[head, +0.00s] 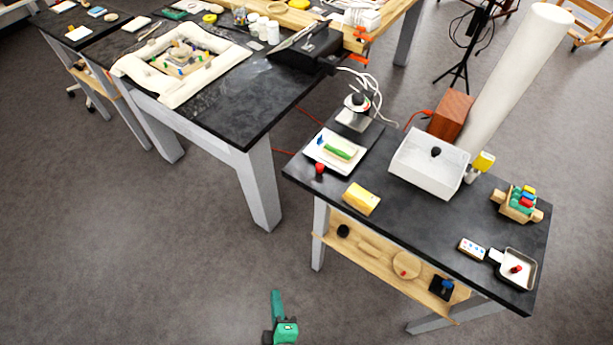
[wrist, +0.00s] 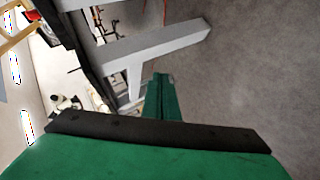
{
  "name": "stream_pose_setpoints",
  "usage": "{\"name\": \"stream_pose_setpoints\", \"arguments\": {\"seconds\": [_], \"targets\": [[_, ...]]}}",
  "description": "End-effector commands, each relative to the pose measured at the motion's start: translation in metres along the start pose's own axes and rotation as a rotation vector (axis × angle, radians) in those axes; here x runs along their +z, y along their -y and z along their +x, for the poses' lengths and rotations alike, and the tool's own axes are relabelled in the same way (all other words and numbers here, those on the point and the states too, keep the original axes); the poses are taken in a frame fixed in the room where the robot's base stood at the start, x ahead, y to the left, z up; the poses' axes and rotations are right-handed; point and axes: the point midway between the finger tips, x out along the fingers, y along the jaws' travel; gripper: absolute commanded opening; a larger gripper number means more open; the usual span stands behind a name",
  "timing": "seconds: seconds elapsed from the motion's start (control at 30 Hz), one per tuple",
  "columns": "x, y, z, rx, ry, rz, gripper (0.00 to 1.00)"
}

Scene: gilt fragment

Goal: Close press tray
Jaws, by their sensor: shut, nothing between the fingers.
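I cannot tell for sure which thing is the press tray. A flat white tray (head: 319,151) with a green item on it lies at the left end of the right-hand black table, and a red knob (head: 320,168) is at its front edge. A small stand with a black knob (head: 357,102) is behind it. A deeper white tray (head: 412,171) with a black knob-like item is to its right. My green gripper (head: 276,293) is at the bottom of the head view, over bare floor and apart from both trays. Its fingers (wrist: 160,82) are together and empty.
The right table (head: 400,218) also bears a yellow block (head: 361,199), a toy-like rack (head: 517,204) and a small pan (head: 516,268). A wooden shelf (head: 375,257) is below. Another black table (head: 222,105) stands at left. Floor between is clear.

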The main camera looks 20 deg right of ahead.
Motion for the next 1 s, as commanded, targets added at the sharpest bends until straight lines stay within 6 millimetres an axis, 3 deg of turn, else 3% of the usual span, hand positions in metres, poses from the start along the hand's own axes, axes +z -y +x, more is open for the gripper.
{"name": "stream_pose_setpoints", "arguments": {"seconds": [0.03, 0.23, 0.43, 0.57, 0.7, 0.83, 1.0], "targets": [[-0.001, -0.004, 0.020, 0.005, 0.034, -0.122, 0.00], [0.004, -0.030, 0.079, 0.007, 0.237, -0.617, 0.00], [-0.003, -0.089, 0.115, 0.000, 0.505, -1.040, 0.00], [-0.017, -0.138, 0.122, -0.022, 0.714, -1.255, 0.00], [-0.035, -0.186, 0.116, -0.069, 0.931, -1.404, 0.00], [-0.049, -0.215, 0.104, -0.116, 1.080, -1.471, 0.00], [-0.057, -0.232, 0.095, -0.154, 1.173, -1.500, 0.00]]}}
